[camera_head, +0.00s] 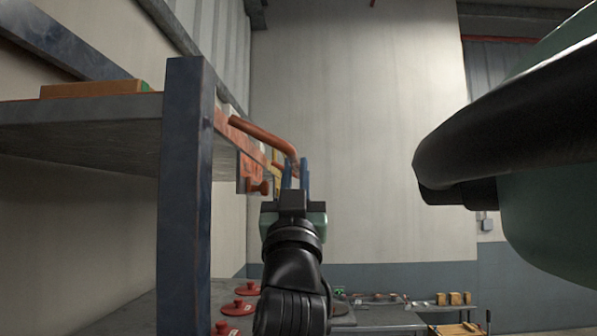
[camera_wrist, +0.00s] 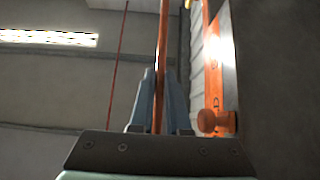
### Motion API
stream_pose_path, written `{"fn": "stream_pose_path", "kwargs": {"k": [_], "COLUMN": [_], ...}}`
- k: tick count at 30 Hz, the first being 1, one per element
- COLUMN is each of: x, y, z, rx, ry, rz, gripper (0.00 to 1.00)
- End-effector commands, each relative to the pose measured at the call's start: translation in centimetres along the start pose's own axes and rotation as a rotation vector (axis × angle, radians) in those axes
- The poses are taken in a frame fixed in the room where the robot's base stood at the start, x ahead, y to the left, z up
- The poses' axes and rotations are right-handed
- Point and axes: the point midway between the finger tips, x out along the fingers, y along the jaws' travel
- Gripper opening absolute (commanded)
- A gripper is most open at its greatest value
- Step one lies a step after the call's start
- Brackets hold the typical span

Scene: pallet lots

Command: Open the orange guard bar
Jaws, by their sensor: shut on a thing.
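The orange guard bar (camera_head: 262,136) is a bent tube at the front of the shelf in the head view. It slants down to the right from near the blue post. My gripper (camera_head: 296,172) is raised in front of the shelf, with its blue fingers at the bar's right end. In the wrist view the bar (camera_wrist: 163,40) runs between the two fingers of my gripper (camera_wrist: 160,75), which is shut on it. An orange knob (camera_head: 263,187) sits below the bar; it also shows in the wrist view (camera_wrist: 216,121). The bar's far end is hard to make out.
A blue-grey post (camera_head: 187,200) and a shelf board (camera_head: 80,125) stand close on the left. Several red discs (camera_head: 238,307) lie on the lower surface. A dark rounded part of a green body (camera_head: 500,125) fills the right. A low table (camera_head: 385,318) stands behind.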

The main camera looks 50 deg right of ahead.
Motion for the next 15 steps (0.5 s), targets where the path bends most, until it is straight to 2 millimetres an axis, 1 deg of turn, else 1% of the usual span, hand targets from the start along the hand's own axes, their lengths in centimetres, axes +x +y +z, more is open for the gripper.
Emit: {"fn": "stream_pose_path", "kwargs": {"k": [1, 2, 3, 8, 15], "x": [0.02, 0.02, 0.02, 0.02, 0.00], "y": [-0.72, -0.72, -0.72, -0.57, -0.44], "z": [-0.17, -0.18, -0.18, -0.17, -0.12], "rx": [0.004, 0.004, 0.004, 0.003, 0.002], "ry": [0.001, 0.001, 0.001, 0.002, 0.001], "rz": [-0.011, -0.011, -0.011, -0.009, -0.007], "gripper": [0.00, 0.00, 0.16, 0.45, 0.45]}}
